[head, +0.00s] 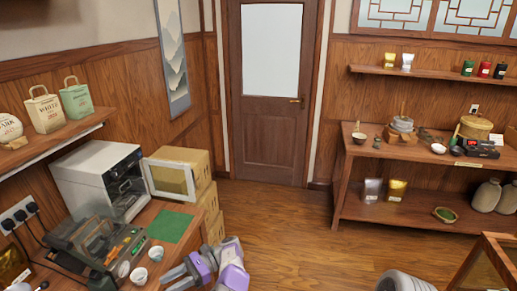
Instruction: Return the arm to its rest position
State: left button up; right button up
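One of my arms, purple and light grey, shows at the bottom centre of the head view, beside the front edge of the left counter. Its grey end part (174,274) points left, close to the white cups at the counter's edge. The picture cuts off the lower part of the arm, and I cannot make out its fingers clearly. I see nothing held there. My other arm and its gripper are not in view.
Stacked boxes (209,198) stand behind. Wooden shelves (400,211) line the right wall. The middle floor (290,225) is clear.

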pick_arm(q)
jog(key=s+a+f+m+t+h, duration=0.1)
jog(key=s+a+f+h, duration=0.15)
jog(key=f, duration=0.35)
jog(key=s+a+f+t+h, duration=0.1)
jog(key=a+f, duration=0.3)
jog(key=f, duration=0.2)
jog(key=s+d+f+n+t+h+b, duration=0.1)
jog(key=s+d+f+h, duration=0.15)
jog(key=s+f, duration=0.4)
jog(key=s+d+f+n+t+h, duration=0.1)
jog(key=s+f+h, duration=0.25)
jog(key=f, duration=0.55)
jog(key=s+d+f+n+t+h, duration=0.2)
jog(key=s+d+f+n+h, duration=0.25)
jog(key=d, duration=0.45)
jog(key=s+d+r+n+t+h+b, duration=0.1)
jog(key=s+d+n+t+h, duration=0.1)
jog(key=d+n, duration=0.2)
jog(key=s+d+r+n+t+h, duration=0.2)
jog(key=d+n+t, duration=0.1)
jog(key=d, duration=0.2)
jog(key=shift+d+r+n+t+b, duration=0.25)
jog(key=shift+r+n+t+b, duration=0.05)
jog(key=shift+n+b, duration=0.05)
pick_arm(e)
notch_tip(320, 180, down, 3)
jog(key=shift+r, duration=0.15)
